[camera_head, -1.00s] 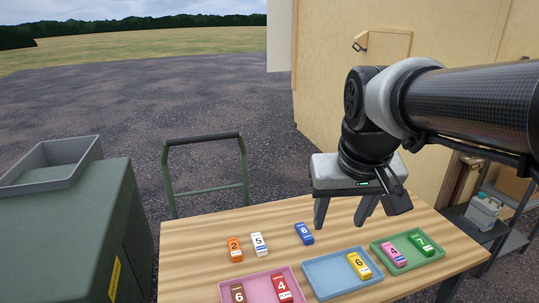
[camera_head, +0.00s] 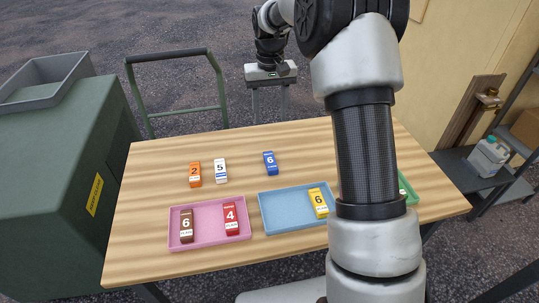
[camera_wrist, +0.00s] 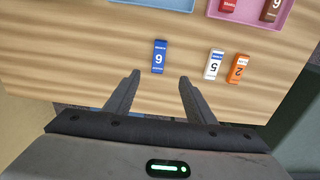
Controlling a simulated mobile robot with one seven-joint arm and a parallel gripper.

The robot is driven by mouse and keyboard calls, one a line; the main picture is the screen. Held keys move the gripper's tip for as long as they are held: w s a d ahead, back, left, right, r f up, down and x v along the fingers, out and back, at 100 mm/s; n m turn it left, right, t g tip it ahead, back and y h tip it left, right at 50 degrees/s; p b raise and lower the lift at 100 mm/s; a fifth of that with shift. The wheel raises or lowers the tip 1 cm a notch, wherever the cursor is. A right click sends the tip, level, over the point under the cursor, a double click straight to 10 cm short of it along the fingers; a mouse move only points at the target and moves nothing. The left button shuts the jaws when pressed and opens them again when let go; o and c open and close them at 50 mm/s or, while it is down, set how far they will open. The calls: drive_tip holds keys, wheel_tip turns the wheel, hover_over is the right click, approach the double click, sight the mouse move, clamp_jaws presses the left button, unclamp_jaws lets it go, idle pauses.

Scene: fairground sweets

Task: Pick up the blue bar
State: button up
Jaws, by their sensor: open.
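My gripper (camera_head: 270,110) is open and empty, beyond the table's far edge in the head view. In the wrist view my gripper (camera_wrist: 159,75) shows both fingers apart, not touching the bar.
An orange bar (camera_head: 195,174) and a white bar (camera_head: 220,171) lie left of the blue bar. A pink tray (camera_head: 207,240) holds brown and red bars; a blue tray (camera_head: 290,222) holds a yellow one. A green tray (camera_head: 408,189) is mostly hidden by my arm.

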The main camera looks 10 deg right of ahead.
sight(271, 160)
drive_tip(key=f, duration=1.2)
drive_tip(key=w+f, duration=0.1)
drive_tip(key=f, duration=0.6)
drive_tip(key=shift+d, duration=0.15)
drive_tip(key=shift+r, duration=0.1)
drive_tip(key=c, duration=1.2)
